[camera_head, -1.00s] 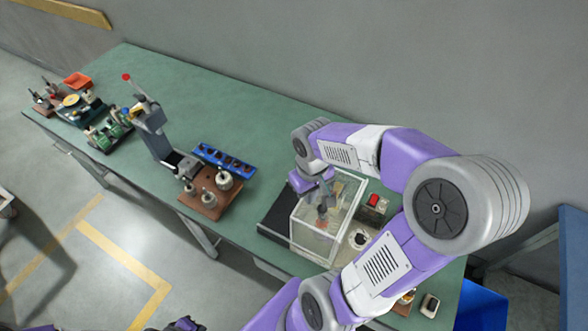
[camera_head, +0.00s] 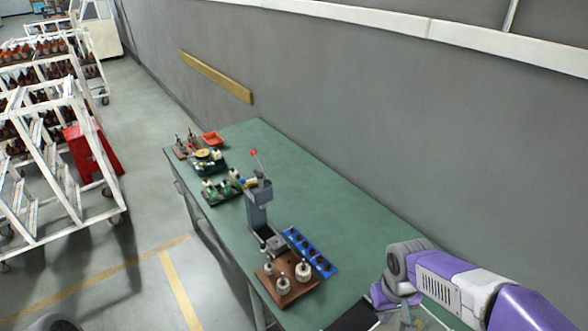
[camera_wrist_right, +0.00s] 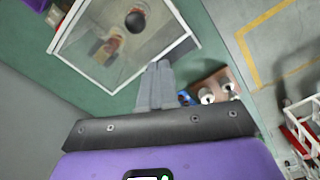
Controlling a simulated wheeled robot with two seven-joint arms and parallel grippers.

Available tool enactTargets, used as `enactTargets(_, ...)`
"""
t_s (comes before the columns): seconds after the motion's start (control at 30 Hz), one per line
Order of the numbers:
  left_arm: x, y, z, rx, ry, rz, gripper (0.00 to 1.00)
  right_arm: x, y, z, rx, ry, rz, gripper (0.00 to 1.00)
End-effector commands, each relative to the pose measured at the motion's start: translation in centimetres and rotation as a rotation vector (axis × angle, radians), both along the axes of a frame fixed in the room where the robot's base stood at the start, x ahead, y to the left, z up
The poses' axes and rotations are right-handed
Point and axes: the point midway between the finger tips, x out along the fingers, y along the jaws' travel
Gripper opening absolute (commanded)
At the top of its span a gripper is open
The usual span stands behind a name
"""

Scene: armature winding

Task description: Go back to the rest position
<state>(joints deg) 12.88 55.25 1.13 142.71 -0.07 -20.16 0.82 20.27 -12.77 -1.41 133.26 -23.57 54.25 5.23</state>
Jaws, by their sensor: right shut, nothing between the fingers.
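My right gripper (camera_head: 388,302) hangs over the green workbench (camera_head: 330,195) at the lower right of the head view, its fingertips hard to make out there. In the right wrist view the two grey fingers (camera_wrist_right: 157,85) are together with nothing between them. They point toward a clear-walled box (camera_wrist_right: 72,58) with a dark round knob and a reddish part showing in it. Only the box's upper edge shows at the bottom of the head view. My left gripper is not in view.
A grey press (camera_head: 258,210) with a red-tipped lever stands mid-bench. Beside it are a blue rack (camera_head: 308,250) and a brown board (camera_head: 290,293) with several metal parts. An orange tray (camera_head: 212,138) sits at the far end. White carts (camera_head: 60,235) stand left on the floor.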

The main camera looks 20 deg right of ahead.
Motion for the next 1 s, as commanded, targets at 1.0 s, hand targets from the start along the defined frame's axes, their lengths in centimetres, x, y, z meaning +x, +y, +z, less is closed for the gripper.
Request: enactTargets(1.0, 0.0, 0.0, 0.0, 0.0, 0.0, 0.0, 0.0, 3.0, 21.0, -26.6, 0.362, -0.043, 0.033, 0.0)
